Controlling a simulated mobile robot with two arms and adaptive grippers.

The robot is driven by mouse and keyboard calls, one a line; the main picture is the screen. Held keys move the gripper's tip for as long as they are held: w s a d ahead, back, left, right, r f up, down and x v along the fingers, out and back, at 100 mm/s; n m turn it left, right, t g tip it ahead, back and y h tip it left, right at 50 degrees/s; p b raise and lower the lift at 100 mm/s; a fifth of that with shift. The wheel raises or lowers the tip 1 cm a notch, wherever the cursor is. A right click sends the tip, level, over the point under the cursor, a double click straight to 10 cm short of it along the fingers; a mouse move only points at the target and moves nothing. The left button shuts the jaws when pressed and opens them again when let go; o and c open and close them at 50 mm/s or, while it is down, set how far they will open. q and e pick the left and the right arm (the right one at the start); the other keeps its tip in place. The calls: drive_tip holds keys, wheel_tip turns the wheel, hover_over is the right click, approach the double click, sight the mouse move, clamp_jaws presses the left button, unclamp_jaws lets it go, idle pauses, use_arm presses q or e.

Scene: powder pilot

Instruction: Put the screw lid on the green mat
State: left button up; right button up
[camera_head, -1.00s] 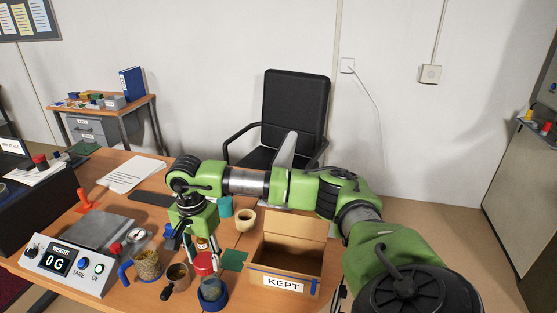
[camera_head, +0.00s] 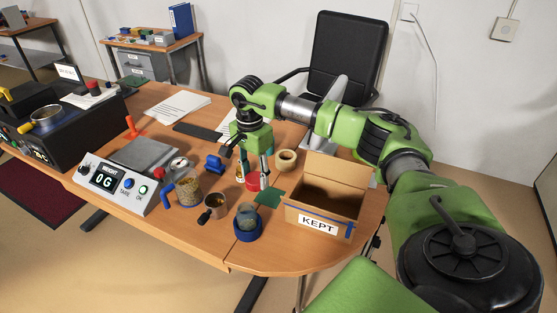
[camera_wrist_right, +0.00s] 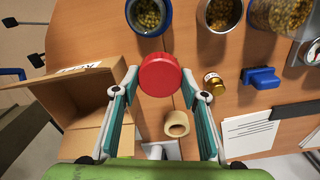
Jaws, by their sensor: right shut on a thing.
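The red screw lid (camera_head: 253,183) is between the fingers of my right gripper (camera_head: 254,172), which is shut on it. In the right wrist view the lid (camera_wrist_right: 160,75) shows as a round red disc between the fingertips. The green mat (camera_head: 269,198) lies on the table just right of and nearer than the lid; I cannot make it out in the right wrist view. The open jar (camera_head: 247,217) stands in a blue ring holder in front of the mat. My left gripper is not in view.
The open cardboard box marked KEPT (camera_head: 318,224) stands right of the mat. A metal cup (camera_head: 215,205), a larger jar (camera_head: 187,188) and the scale (camera_head: 128,178) stand to the left. A tape roll (camera_head: 286,160) and a small brown bottle (camera_wrist_right: 213,83) are near the lid.

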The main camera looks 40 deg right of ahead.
drive_tip(key=m+b, duration=0.2)
drive_tip(key=b, duration=0.1)
hover_over(270, 197)
wheel_tip(270, 197, down, 3)
wheel_tip(270, 197, down, 9)
drive_tip(key=shift+f+p, duration=0.2)
drive_tip(key=shift+p, duration=0.4)
drive_tip(key=shift+f, duration=0.1)
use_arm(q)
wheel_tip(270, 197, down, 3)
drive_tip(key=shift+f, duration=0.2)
use_arm(e)
drive_tip(key=o, duration=1.2)
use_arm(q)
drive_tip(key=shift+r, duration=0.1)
use_arm(e)
drive_tip(key=shift+o, duration=0.2)
drive_tip(key=shift+r, duration=0.35)
use_arm(q)
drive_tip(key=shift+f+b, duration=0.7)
drive_tip(key=shift+b, duration=0.05)
use_arm(e)
wheel_tip(270, 197, up, 12)
drive_tip(key=shift+f, duration=0.15)
